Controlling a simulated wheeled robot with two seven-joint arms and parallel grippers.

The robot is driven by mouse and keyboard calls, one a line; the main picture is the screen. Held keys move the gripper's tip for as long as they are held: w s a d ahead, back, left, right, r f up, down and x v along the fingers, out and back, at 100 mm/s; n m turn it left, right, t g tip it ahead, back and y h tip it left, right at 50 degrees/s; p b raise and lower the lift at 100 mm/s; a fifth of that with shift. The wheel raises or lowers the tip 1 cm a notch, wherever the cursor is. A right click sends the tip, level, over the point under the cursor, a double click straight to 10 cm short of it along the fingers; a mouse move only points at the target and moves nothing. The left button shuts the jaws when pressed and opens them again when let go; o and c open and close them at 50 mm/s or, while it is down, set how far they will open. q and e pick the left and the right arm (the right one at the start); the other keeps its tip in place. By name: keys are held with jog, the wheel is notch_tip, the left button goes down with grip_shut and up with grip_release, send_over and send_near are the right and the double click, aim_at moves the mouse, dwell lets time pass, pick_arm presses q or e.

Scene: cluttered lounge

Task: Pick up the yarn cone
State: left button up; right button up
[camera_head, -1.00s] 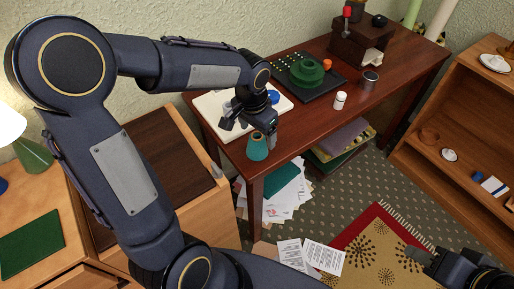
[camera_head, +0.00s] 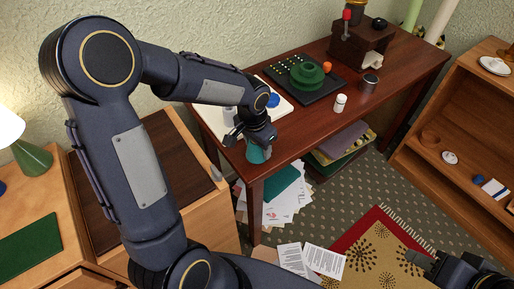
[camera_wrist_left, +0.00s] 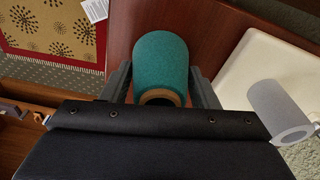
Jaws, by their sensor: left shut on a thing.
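The teal yarn cone (camera_head: 257,155) stands at the near left corner of the dark red-brown table (camera_head: 318,136). My left gripper (camera_head: 255,143) is over the cone and hides its upper part in the head view. In the left wrist view the yarn cone (camera_wrist_left: 161,66) sits between the two fingers of my left gripper (camera_wrist_left: 162,88), which is shut on it. The tan ring at its end shows close to the palm. My right gripper (camera_head: 424,262) is at the lower right of the head view, away from the table; its jaw state is unclear.
A grey tube (camera_wrist_left: 278,108) is right of my gripper in the wrist view.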

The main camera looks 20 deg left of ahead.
pick_arm(q)
jog(key=shift+c, duration=1.1)
jog(key=shift+r, duration=0.1)
